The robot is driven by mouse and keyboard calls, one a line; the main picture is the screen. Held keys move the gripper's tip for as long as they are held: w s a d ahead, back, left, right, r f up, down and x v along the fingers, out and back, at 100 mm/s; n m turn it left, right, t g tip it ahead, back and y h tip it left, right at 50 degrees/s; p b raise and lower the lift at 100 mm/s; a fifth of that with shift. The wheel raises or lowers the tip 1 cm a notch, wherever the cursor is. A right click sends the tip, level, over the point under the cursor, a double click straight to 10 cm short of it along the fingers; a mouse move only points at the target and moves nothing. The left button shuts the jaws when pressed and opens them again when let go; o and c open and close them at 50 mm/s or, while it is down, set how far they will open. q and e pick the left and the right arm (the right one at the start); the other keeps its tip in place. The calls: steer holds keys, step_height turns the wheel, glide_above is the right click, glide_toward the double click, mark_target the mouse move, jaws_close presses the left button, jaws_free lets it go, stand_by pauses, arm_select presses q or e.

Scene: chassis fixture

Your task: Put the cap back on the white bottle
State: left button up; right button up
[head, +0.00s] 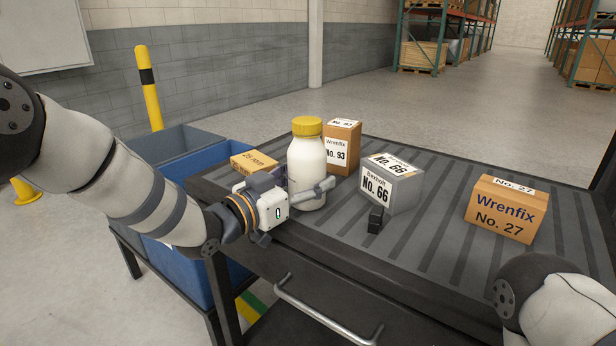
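The white bottle (306,171) stands upright near the left end of the dark ribbed tabletop. A yellow cap (307,126) sits on top of its neck and looks level; I cannot tell how tightly it is seated. My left gripper (318,190) is at the lower half of the bottle, coming from the left, with a grey finger crossing in front of the bottle. The other finger is not clearly seen, so I cannot tell whether the gripper is closed on the bottle. My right arm shows at the lower right, but its gripper is outside the picture.
Behind the bottle stands a Wrenfix No. 93 box (342,148). To the right are a grey No. 66 box (391,184), a small black object (375,220) and a Wrenfix No. 27 box (506,209). A yellow box (254,163) is behind my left gripper. Blue bins (180,270) stand left.

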arm_select(q)
steer(key=o, duration=0.4)
steer(key=shift+o, duration=0.2)
steer(key=shift+r, duration=0.1)
steer(key=shift+s+a+r, duration=0.2)
steer(key=p+v, duration=0.1)
steer(key=v, duration=1)
steer(key=shift+s+a+f, duration=0.15)
steer(key=shift+a, duration=0.05)
arm_select(e)
steer(key=shift+w+r+t, duration=0.4)
steer(key=shift+w+r, duration=0.45)
